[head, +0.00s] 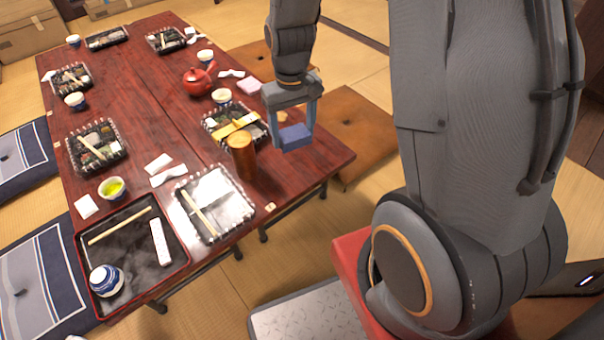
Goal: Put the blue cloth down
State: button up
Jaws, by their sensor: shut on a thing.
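The blue cloth (295,136) is a small folded block held between the fingertips of my gripper (294,138). My gripper points down and is shut on the cloth. It shows over the right side of the dark red table (330,154), near its right corner. I cannot tell from this one view how high the cloth is above the table top, or whether it touches it.
A brown cylinder (242,156) and a bento box with a yellow band (222,119) stand left of my gripper. A red teapot (199,80), cups and several other bento boxes cover the table. A black tray (112,262) lies at the near end. Brown cushions (355,125) lie on the floor.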

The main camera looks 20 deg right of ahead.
jog(key=w+f+n+b, duration=0.3)
jog(key=w+f+b, duration=0.25)
jog(key=f, duration=0.65)
jog(key=b, duration=0.1)
send_over(289, 175)
notch_tip(289, 175, down, 6)
jog(key=shift+s+r, duration=0.1)
jog(key=shift+r, duration=0.05)
jog(key=shift+f+b, duration=0.55)
jog(key=shift+f, duration=1.35)
jog(key=shift+f, duration=0.2)
jog(key=o, duration=1.1)
jog(key=shift+r, duration=0.1)
